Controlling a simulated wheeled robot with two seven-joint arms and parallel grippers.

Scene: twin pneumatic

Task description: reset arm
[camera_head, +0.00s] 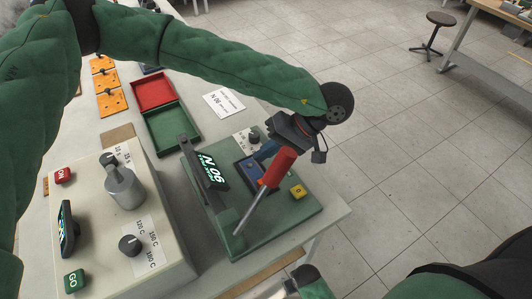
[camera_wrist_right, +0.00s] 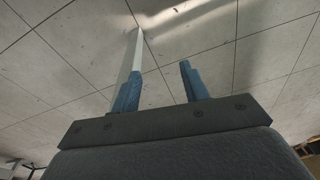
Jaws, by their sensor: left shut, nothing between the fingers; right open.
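My left arm reaches in from the left across the table, and its gripper (camera_head: 262,156) points down-left over the green press-like fixture (camera_head: 222,232). The fingers are shut and empty, close behind the red-handled lever (camera_head: 279,167); whether they touch it I cannot tell. The lever is tilted, its metal rod running down to the green base. A display (camera_head: 213,172) reading "N 06" stands on the fixture. My right gripper shows in the right wrist view (camera_wrist_right: 160,85) with two blue fingers apart and nothing between them, the tiled floor beyond.
A beige control box (camera_head: 108,225) with knobs, a metal cylinder and ON and GO buttons stands at the left. A red tray (camera_head: 153,91) and a green tray (camera_head: 172,130) lie behind it, near orange plates (camera_head: 107,82). Open tiled floor lies right of the table.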

